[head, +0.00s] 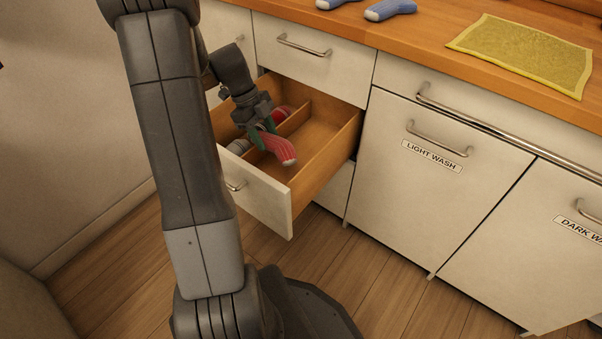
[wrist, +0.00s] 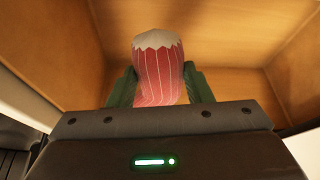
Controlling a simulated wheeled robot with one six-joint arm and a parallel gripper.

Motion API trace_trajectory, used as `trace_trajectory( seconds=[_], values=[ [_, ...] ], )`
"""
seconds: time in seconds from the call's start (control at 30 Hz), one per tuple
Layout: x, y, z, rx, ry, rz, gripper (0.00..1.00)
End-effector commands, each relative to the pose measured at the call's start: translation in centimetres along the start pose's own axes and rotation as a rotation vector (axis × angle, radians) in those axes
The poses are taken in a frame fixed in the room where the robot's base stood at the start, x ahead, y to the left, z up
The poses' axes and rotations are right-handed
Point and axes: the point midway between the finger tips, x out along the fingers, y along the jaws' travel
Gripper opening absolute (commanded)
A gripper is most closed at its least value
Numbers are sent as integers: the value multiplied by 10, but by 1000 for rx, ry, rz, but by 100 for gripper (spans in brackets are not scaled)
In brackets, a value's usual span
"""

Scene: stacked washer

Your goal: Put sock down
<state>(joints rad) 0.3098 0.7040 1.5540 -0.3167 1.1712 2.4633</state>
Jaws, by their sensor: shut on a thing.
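A red ribbed sock (head: 279,148) with a pale toe is held in my gripper (head: 262,135), over the open drawer (head: 320,140). In the wrist view the sock (wrist: 160,75) stands up between the two green fingers of my gripper (wrist: 160,92), with wooden drawer walls behind it. The drawer has a wooden divider (head: 296,116). Another red item (head: 283,113) and a grey item (head: 239,146) lie in the drawer's left part. I cannot tell whether the held sock touches the drawer floor.
The drawer's right compartment has bare floor. Blue socks (head: 390,10) and a yellow cloth (head: 525,54) lie on the wooden counter. Closed fronts labelled LIGHT WASH (head: 431,156) and DARK WASH (head: 580,228) stand to the right.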

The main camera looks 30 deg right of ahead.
Motion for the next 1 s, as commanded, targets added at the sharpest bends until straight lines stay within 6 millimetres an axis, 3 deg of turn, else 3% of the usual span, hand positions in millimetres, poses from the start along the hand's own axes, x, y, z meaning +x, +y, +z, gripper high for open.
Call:
trace_trajectory(
  seconds=[0.03,0.33,1.0],
  values=[
    [14,-1,1,36,0,15,24],
    [35,-1,0,134,1,56,24],
    [120,-1,36,132,0,56,24]
  ],
)
